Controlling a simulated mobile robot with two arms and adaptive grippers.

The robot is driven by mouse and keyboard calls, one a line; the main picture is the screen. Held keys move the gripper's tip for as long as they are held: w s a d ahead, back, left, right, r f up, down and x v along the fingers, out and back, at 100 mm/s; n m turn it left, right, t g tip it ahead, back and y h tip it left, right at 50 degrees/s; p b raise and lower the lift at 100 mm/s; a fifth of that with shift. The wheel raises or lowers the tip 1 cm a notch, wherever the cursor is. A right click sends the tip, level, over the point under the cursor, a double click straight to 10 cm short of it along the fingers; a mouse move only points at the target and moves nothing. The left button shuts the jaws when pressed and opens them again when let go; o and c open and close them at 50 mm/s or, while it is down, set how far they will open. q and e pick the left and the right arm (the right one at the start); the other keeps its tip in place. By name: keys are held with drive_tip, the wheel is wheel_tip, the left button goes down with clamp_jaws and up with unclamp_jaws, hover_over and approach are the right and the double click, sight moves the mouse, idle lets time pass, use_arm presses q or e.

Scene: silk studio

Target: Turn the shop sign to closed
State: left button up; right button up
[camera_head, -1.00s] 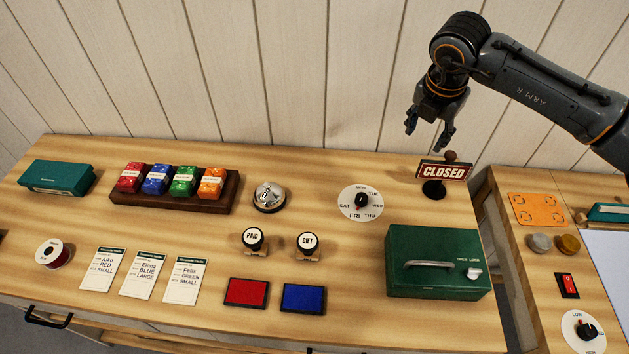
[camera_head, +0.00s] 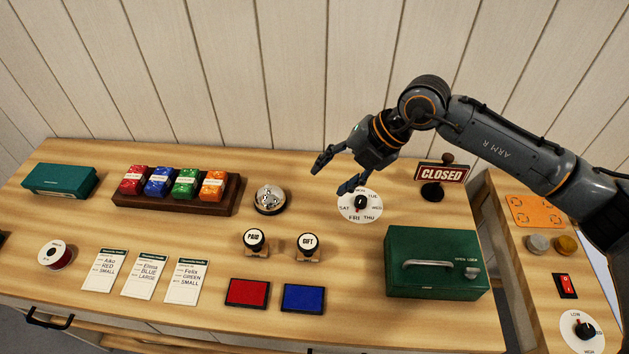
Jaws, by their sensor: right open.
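The shop sign (camera_head: 441,174) stands upright on a round black base at the back right of the counter. Its red face reads CLOSED, and a brown knob shows at its top. My right gripper (camera_head: 331,174) is open and empty, left of the sign and apart from it, above the counter near the day dial (camera_head: 360,205). My left gripper is not in view.
A green cash box (camera_head: 437,262) stands in front of the sign. A bell (camera_head: 269,198), a rack of colored packets (camera_head: 234,195), stamps (camera_head: 255,242) and ink pads (camera_head: 247,292) stand to the left.

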drive_tip(key=shift+s+a+r+n+g+y, duration=0.2)
drive_tip(key=shift+s+a+y, duration=0.4)
drive_tip(key=shift+a, duration=0.4)
drive_tip(key=shift+s+a+r+n+g+y, duration=0.1)
drive_tip(key=shift+s+a+r+y, duration=0.25)
drive_tip(key=shift+s+a, duration=0.5)
